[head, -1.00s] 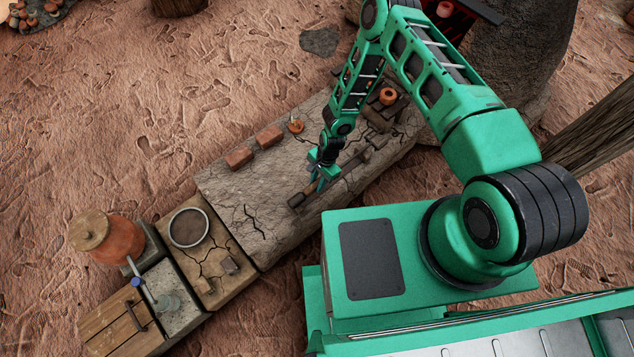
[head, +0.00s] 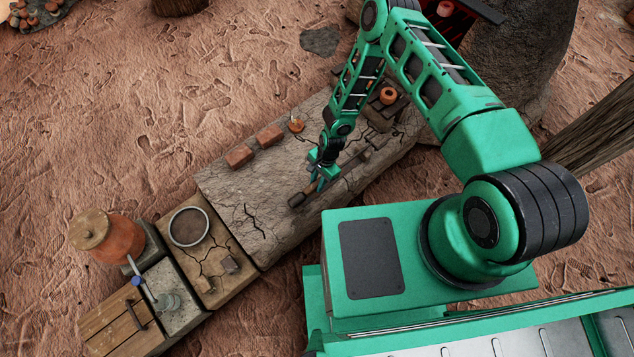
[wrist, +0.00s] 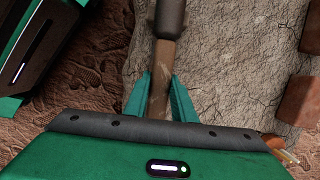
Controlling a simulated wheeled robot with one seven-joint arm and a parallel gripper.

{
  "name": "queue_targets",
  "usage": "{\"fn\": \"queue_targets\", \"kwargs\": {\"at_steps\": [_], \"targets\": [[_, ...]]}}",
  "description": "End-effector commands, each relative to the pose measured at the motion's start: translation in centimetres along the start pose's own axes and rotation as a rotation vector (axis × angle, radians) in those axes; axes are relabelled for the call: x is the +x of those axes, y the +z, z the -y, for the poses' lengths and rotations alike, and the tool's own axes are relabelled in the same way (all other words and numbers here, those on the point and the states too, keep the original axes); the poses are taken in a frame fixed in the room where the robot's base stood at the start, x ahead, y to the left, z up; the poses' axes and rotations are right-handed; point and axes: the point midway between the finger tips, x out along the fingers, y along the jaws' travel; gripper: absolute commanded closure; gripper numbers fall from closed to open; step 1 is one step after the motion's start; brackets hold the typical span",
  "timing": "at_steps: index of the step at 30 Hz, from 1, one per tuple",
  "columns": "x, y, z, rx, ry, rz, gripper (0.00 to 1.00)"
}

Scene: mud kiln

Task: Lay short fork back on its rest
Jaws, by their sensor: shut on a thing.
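The short fork (head: 299,199) is a thin rod with a dark grip end, low over or on the cracked stone slab. In the wrist view its brown wooden shaft (wrist: 164,58) runs up to a thick dark sleeve at the top edge. My gripper (head: 317,184) is shut on the shaft just behind the dark end; its green fingers also show on both sides of the shaft in the wrist view (wrist: 160,82). The fork's far end is hidden behind my gripper and arm. I cannot clearly tell its rest from the small grey pieces (head: 366,153) beyond my gripper.
The stone slab (head: 228,190) has bare room left of the fork. Two bricks (head: 269,136) and a small orange pot (head: 296,125) line its far edge. A clay ring pot (head: 388,96) stands at the back. A lidded jar (head: 118,240) and round pan (head: 189,228) are left.

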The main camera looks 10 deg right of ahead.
Motion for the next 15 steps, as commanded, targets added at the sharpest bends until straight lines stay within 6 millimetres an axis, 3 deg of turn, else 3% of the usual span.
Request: {"fn": "queue_targets", "kwargs": {"at_steps": [5,6,8,15], "targets": [[0.19,0.07,-0.01,0.000,-0.001,0.000,1.00],[0.20,0.07,-0.01,0.000,-0.001,0.000,0.67],[0.21,0.07,-0.03,0.000,-0.001,0.000,0.55],[0.15,0.02,-0.03,0.000,-0.001,-0.001,0.55]]}}
